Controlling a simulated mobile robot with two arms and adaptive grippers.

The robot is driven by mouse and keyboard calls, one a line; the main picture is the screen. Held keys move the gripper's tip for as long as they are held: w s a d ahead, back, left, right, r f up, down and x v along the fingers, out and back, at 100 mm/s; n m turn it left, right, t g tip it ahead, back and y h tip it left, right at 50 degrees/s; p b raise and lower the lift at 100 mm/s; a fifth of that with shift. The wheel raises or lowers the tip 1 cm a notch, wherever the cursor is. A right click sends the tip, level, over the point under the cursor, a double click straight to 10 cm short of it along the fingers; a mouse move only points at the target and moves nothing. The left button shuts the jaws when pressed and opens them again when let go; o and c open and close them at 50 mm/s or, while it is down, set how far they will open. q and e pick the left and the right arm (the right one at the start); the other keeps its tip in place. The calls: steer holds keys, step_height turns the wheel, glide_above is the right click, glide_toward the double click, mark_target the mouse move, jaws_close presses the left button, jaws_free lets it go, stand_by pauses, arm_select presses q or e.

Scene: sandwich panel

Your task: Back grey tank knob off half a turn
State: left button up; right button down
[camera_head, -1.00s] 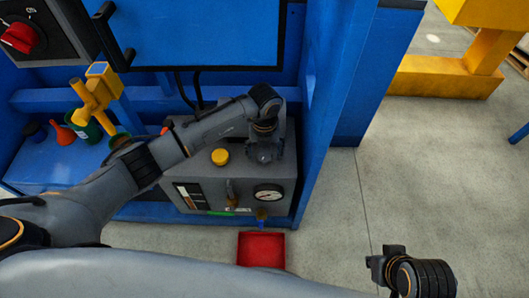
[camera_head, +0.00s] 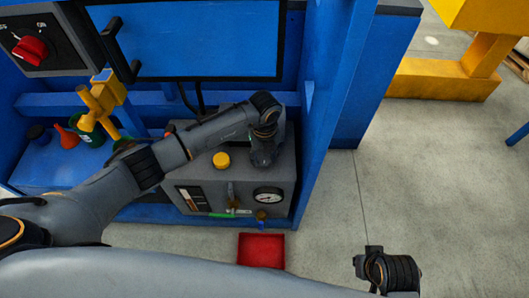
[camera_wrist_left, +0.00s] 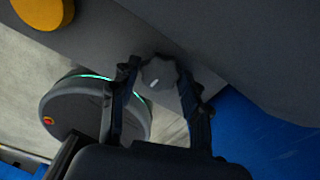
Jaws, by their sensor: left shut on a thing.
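The grey tank (camera_head: 283,180) stands low in the blue frame, with a yellow cap (camera_head: 221,160) on top and a round gauge on its front. My left gripper (camera_head: 264,160) points down at the tank's top, right of the cap. In the left wrist view, its fingers (camera_wrist_left: 160,88) stand on both sides of a small grey knob (camera_wrist_left: 158,73) with a pale mark, and are shut on it. In the head view the knob is hidden under the gripper. My right wrist shows at the lower right; its fingers cannot be made out.
A red tray (camera_head: 261,250) lies on the floor before the tank. A small valve (camera_head: 262,215) projects from the tank front. A blue post (camera_head: 318,110) rises close to the right. Bottles and a funnel (camera_head: 66,137) stand at left.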

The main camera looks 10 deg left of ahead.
mark_target(265, 159)
arm_select(q)
steer(key=shift+n, duration=0.6)
arm_select(e)
step_height(265, 159, down, 3)
steer(key=shift+r, duration=0.1)
arm_select(q)
steer(key=o, duration=1.1)
steer(key=shift+o, duration=0.2)
step_height(265, 159, up, 7)
steer(key=shift+r, duration=0.2)
